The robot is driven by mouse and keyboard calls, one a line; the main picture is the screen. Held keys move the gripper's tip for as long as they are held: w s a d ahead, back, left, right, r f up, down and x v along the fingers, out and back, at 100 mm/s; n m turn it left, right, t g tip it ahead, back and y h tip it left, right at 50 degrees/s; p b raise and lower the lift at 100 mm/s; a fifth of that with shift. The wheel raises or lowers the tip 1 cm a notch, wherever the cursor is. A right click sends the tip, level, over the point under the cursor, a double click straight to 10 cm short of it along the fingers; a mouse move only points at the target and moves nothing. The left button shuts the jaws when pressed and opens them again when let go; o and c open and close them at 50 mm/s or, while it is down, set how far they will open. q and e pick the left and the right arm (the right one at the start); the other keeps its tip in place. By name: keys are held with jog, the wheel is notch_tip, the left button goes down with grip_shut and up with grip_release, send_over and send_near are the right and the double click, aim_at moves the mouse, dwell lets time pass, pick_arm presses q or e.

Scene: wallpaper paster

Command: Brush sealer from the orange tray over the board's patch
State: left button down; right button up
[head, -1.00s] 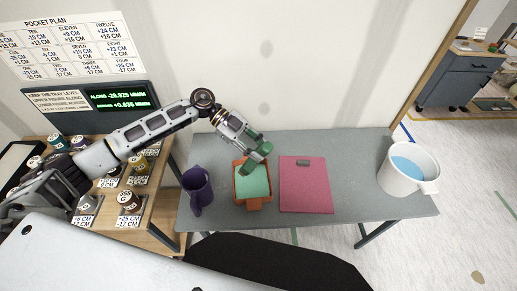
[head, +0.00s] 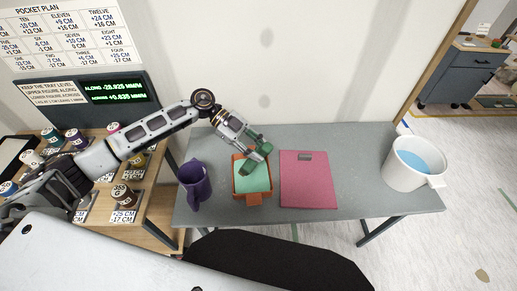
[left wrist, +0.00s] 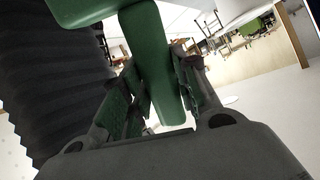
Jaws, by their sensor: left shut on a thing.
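My left gripper (head: 260,152) is shut on a green brush (head: 254,163). In the left wrist view the brush's green handle (left wrist: 152,62) runs between the fingers. The brush is at the far part of the orange tray (head: 267,197), which holds pale green sealer (head: 250,181); I cannot tell whether the bristles touch the sealer. My right gripper is not in view.
A dark purple jug (head: 195,184) stands close left of the tray. A white bucket of blue liquid (head: 413,165) stands at the right end of the grey table (head: 362,170). Table space between board and bucket is clear. A wooden shelf with several small pots is at left.

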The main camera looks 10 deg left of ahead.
aim_at(249, 165)
pick_arm(q)
jog(key=shift+f+b, duration=0.45)
jog(key=shift+f, duration=1.85)
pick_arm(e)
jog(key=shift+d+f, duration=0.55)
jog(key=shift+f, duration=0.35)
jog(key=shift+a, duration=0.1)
pick_arm(q)
jog(key=shift+f, duration=0.35)
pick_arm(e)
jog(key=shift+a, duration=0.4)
pick_arm(q)
jog(key=shift+f, duration=0.25)
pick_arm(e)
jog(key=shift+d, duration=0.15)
pick_arm(q)
jog(key=shift+f, duration=0.3)
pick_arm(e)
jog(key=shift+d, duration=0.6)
